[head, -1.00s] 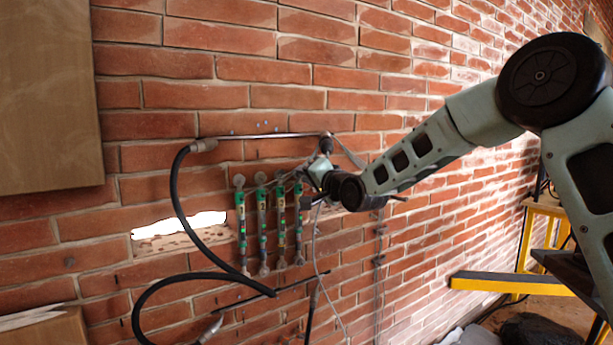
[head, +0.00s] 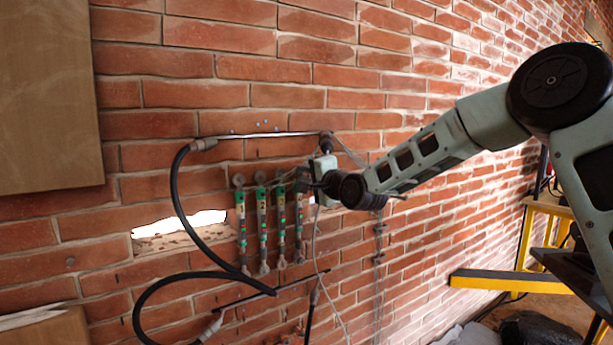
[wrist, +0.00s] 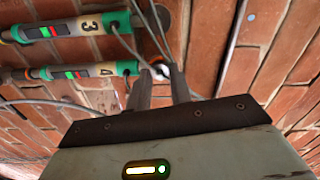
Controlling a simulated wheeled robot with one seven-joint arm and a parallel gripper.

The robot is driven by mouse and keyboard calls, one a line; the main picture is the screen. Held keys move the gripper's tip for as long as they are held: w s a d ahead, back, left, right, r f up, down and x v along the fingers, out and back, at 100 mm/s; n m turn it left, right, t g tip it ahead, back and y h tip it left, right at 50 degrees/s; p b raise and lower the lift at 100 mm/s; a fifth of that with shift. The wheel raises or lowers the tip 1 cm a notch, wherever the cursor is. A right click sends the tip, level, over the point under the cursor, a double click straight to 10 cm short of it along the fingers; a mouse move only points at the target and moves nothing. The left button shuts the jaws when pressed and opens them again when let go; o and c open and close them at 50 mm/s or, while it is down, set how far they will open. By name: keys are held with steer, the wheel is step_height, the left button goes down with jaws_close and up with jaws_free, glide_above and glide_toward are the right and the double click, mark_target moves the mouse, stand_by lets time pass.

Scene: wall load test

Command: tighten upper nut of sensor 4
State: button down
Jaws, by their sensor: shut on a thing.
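Sensor 4 (head: 298,228) is the rightmost of a row of slim green-ended sensors on the brick wall. My gripper (head: 306,180) is at the top end of sensor 4. In the wrist view the fingers of my gripper (wrist: 160,78) are shut around the upper nut (wrist: 160,70), a small pale metal piece at the sensor's end. The fingers hide part of the nut.
Sensor 3 (wrist: 75,28) runs close beside sensor 4, with thin cables near both. A black hose (head: 178,205) loops left of the sensors. A metal rod (head: 260,135) crosses the wall above.

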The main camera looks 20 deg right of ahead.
steer(key=shift+f, duration=0.3)
steer(key=c, duration=1.3)
jaws_free()
steer(key=shift+d, duration=0.1)
steer(key=shift+o, duration=0.2)
steer(key=shift+r, duration=0.15)
steer(key=shift+r, duration=0.1)
